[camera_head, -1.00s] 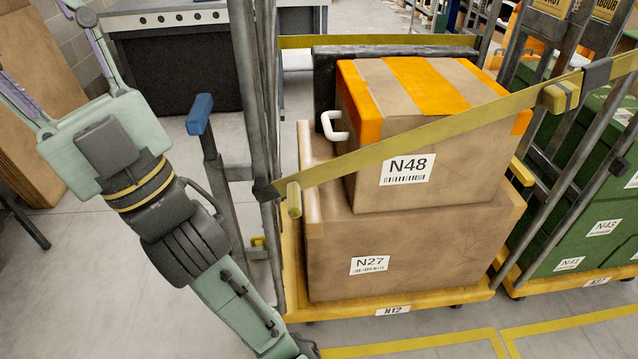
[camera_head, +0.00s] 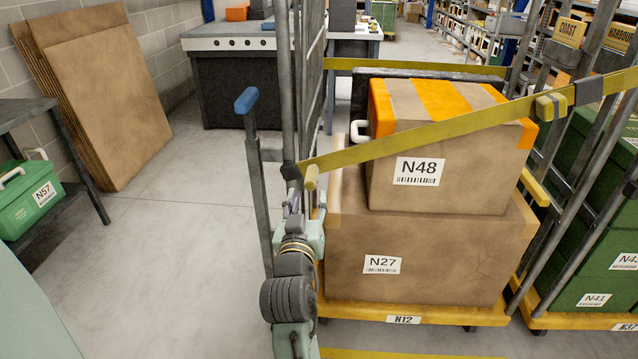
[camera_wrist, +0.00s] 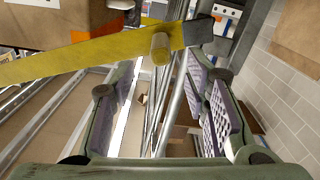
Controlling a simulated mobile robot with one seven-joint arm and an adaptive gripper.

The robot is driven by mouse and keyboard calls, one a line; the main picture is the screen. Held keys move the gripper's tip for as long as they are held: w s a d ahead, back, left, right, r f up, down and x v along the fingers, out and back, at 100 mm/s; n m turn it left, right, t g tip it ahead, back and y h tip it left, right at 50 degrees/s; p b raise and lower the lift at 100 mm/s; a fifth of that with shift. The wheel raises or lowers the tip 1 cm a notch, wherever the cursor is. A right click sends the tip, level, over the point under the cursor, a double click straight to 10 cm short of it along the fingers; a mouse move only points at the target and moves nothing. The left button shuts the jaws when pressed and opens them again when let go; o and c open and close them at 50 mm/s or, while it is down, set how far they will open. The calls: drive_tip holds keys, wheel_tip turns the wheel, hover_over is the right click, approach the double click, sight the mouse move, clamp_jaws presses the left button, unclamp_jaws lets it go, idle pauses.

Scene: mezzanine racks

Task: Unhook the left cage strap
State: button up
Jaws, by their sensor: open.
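The yellow cage strap (camera_head: 430,132) runs slanting across the front of the cage, over the N48 box. Its left end has a yellow toggle (camera_head: 311,177) and a dark hook piece (camera_head: 290,171) at the left cage post. In the wrist view the toggle (camera_wrist: 160,48) and dark piece (camera_wrist: 198,31) lie beyond my fingertips. My gripper (camera_head: 305,200) is just below the toggle in the head view. In the wrist view my gripper (camera_wrist: 160,85) has its two padded fingers wide apart, with nothing held between them.
The cage holds the N48 box (camera_head: 455,170) on the N27 box (camera_head: 440,250). A blue-topped handle post (camera_head: 247,102) stands left of the cage. Green crates (camera_head: 590,250) are in a cage at right. Flat cardboard (camera_head: 105,105) leans on the wall.

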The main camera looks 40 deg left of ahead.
sight(312, 175)
drive_tip(key=p+x, duration=0.2)
drive_tip(key=x, duration=0.8)
drive_tip(key=shift+w+a+p, duration=0.2)
drive_tip(key=shift+w+p, duration=0.15)
drive_tip(key=shift+c, duration=0.2)
clamp_jaws()
drive_tip(key=shift+f, duration=0.1)
